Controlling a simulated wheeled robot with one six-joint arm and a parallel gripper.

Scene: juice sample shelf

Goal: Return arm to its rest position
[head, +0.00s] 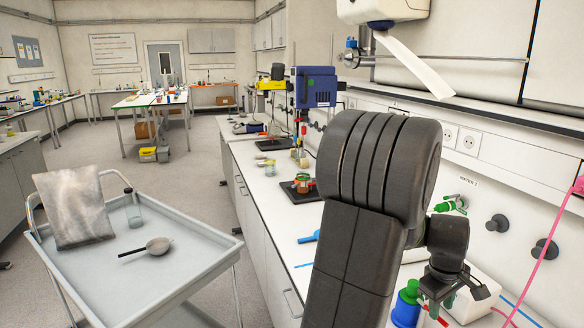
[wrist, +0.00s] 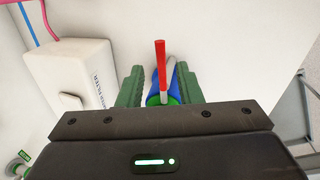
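My gripper (head: 436,292) hangs over the right-hand counter, in front of my dark arm, in the head view. In the wrist view its green fingers (wrist: 160,88) stand apart. Between and beyond them show a blue item with a green rim (wrist: 155,99) and a red stick (wrist: 161,62). In the head view a blue bottle with a green cap (head: 407,303) stands left of the fingers. I see no object clearly clamped, but the lower fingertips are partly hidden.
A white filter box (wrist: 68,80) lies close to the gripper, with a pink hose (head: 549,240) nearby. Wall sockets and taps line the right. A grey cart (head: 180,268) holding a bag (head: 74,207), bottle (head: 133,212) and strainer (head: 155,246) stands left; open floor lies beyond.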

